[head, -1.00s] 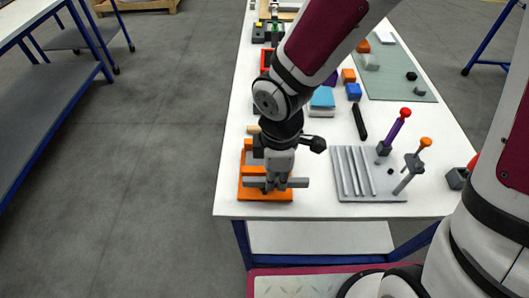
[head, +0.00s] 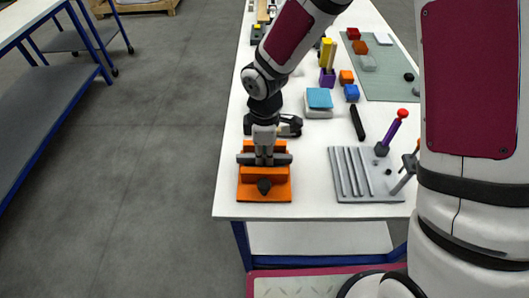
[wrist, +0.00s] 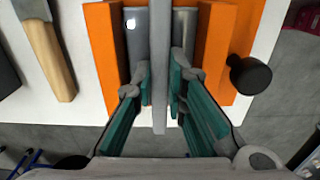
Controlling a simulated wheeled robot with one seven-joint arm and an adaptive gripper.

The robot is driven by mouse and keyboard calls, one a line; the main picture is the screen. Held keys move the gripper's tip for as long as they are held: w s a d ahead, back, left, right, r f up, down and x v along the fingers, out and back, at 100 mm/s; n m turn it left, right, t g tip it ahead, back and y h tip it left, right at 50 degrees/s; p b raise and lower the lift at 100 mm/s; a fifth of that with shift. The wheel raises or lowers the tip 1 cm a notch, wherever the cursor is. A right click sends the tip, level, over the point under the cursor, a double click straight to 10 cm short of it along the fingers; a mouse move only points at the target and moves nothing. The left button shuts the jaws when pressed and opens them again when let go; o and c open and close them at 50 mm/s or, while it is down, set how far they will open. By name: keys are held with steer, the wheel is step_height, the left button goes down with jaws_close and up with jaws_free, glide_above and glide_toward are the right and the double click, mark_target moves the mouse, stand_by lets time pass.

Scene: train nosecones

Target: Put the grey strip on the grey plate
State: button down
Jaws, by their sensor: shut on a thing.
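My gripper (wrist: 160,85) is shut on a long thin grey strip (wrist: 160,112), which points straight away from the wrist. The gripper is over the orange vise (head: 250,190), and the strip lines up with the gap between its grey jaws (wrist: 134,35). I cannot tell whether the strip is down in the gap or above it. The vise's dark round knob (wrist: 250,76) shows to the right in the wrist view. The grey plate (head: 385,193) lies to the right of the vise near the table's front edge, with several raised grey strips along its left part.
A wooden-handled tool (wrist: 62,85) lies beside the vise. A red-topped purple tool (head: 393,130) stands by the grey plate. A black bar (head: 357,123) and a blue-topped block (head: 319,98) lie farther back. The white table is clear between vise and plate.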

mark_target(264, 156)
steer(key=shift+f, duration=0.1)
steer(key=c, duration=1.9)
jaws_free()
step_height(264, 156, up, 12)
steer(key=s+d+r+m+t+h, duration=0.1)
steer(key=s+d+r+m, duration=0.25)
steer(key=d+r, duration=0.25)
steer(key=s+d+r+m+t, duration=0.2)
steer(key=s+d+r+m, duration=0.1)
steer(key=d+r+m, duration=0.25)
steer(key=s+d+r+m+t, duration=0.1)
steer(key=s+d+r+m, duration=0.1)
steer(key=s+d+m, duration=0.1)
steer(key=s+d+r+m+t+y, duration=0.1)
steer(key=s+d+r+m, duration=0.2)
steer(key=s+m, duration=0.2)
steer(key=shift+s+d+r+m, duration=0.3)
steer(key=shift+s+d+r, duration=0.1)
steer(key=shift+s, duration=1)
